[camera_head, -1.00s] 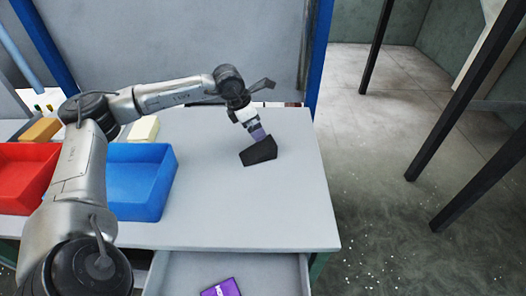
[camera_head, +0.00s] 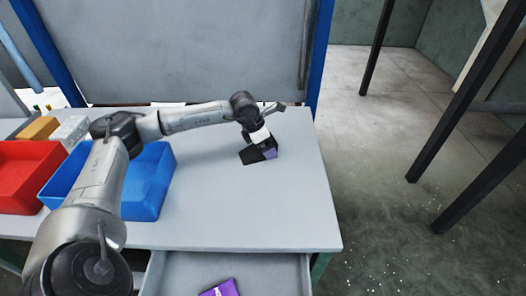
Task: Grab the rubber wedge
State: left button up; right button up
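The rubber wedge (camera_head: 249,157) is a dark, nearly black block lying on the grey table toward its right side. My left gripper (camera_head: 268,153) reaches down to it from above, with purple at the fingers. The fingers overlap the wedge's right part in the picture and partly hide it. The view is too small to tell whether they are closed on it or just around or beside it. My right gripper is not in view.
A blue bin (camera_head: 152,205) and a red bin (camera_head: 20,190) stand at the left of the table (camera_head: 235,215). An orange block (camera_head: 38,128) and a white block (camera_head: 74,129) lie behind them. An open drawer (camera_head: 275,275) below holds a purple item (camera_head: 221,289).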

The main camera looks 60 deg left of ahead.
pick_arm(q)
jog(key=shift+w+f, duration=0.2)
jog(key=shift+f, duration=0.25)
jog(key=shift+c, duration=0.3)
jog(key=c, duration=1)
jog(key=shift+r, duration=0.15)
